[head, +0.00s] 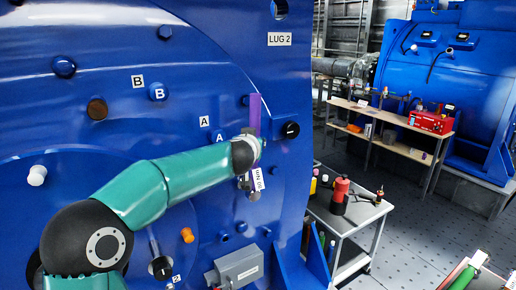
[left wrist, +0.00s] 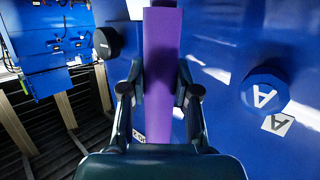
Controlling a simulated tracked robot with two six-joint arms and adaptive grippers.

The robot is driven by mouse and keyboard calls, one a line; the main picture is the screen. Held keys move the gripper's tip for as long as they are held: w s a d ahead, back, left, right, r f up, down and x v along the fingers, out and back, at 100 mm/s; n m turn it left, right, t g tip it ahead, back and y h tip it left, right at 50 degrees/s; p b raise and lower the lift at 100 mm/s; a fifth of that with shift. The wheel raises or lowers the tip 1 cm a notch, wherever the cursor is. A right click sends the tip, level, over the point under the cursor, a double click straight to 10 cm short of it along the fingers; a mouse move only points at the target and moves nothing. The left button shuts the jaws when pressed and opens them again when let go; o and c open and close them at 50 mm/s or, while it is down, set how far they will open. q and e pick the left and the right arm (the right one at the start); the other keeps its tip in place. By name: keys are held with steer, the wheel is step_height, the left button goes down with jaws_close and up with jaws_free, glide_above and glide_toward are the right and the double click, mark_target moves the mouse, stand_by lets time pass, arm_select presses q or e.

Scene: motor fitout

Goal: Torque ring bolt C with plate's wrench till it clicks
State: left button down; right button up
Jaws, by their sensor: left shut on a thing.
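A purple bar-shaped wrench (head: 255,112) stands upright close to the blue motor face, right of bolt A (head: 218,136). A white tag with small print (head: 258,179) shows at its lower part. My left gripper (left wrist: 160,90) is shut on the wrench (left wrist: 162,50), one finger on each side. In the head view my wrist covers the grip. Bolt A also shows in the left wrist view (left wrist: 264,92), right of the wrench and apart from it. Bolt B (head: 157,92) is further left on the face. I cannot make out a letter C; the wrench's working end is not clear. My right gripper is not in view.
A black knob (head: 290,129) sticks out right of the wrench. A grey box (head: 238,268) is mounted low on the face. A cart (head: 345,220) with a red container (head: 339,194) stands to the right, and a shelf (head: 392,145) behind it. Perforated floor lies between.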

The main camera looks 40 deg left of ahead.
arm_select(q)
steer(key=shift+s+a+r+t+b, duration=0.2)
steer(key=shift+s+t+b, duration=0.1)
steer(key=shift+s+b, duration=0.25)
steer(key=shift+f, duration=0.1)
steer(key=s+b, duration=0.1)
steer(key=b, duration=0.1)
steer(key=s+a+n+t+b, duration=0.1)
steer(key=b, duration=0.1)
steer(key=shift+b, duration=0.4)
steer(key=shift+w+d+m+g+p, duration=0.2)
steer(key=shift+w+p, duration=0.35)
steer(key=shift+p, duration=1.3)
steer(key=shift+w+d+m+g+p, duration=0.1)
steer(key=shift+w+d+g+p, duration=0.35)
steer(key=shift+p, duration=1.35)
steer(key=shift+w+a, duration=0.1)
steer(key=shift+w, duration=0.05)
